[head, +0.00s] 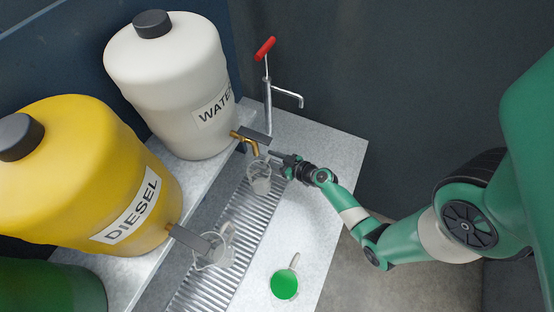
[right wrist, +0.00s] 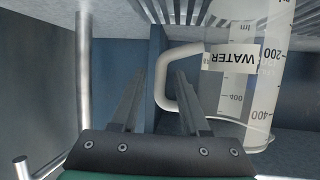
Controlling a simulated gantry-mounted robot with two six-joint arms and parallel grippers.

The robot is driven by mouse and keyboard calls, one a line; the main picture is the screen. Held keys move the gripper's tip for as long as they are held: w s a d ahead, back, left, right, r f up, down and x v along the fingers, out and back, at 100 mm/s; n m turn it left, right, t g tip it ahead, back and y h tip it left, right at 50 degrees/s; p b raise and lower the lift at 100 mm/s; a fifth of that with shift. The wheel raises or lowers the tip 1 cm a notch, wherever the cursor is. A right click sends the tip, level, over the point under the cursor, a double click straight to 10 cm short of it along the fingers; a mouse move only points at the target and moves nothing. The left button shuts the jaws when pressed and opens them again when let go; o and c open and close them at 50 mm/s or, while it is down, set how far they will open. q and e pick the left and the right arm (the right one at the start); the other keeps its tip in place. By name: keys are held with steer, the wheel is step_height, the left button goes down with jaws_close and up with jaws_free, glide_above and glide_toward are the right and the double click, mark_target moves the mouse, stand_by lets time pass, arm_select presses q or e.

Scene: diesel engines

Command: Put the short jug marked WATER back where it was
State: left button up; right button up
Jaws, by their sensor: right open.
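The clear jug marked WATER (head: 259,181) stands on the slatted drain grate, just below the white tank's brass tap. In the right wrist view, the jug (right wrist: 277,95) appears upside down, with its WATER label, scale marks and a pale handle (right wrist: 163,88) facing my fingers. My right gripper (head: 276,160) is at the jug's right side in the head view. Its fingers (right wrist: 160,75) are open, and the near edge of the handle shows between their tips. I cannot tell whether they touch it. My left gripper is not in view.
A white WATER tank (head: 170,90) and a yellow DIESEL tank (head: 90,180) stand on a ledge. Another clear jug (head: 213,248) is under the diesel tap. A red-handled pump (head: 267,90) rises behind.

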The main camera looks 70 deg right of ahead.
steer(key=v, duration=1.2)
steer(key=shift+b, duration=0.45)
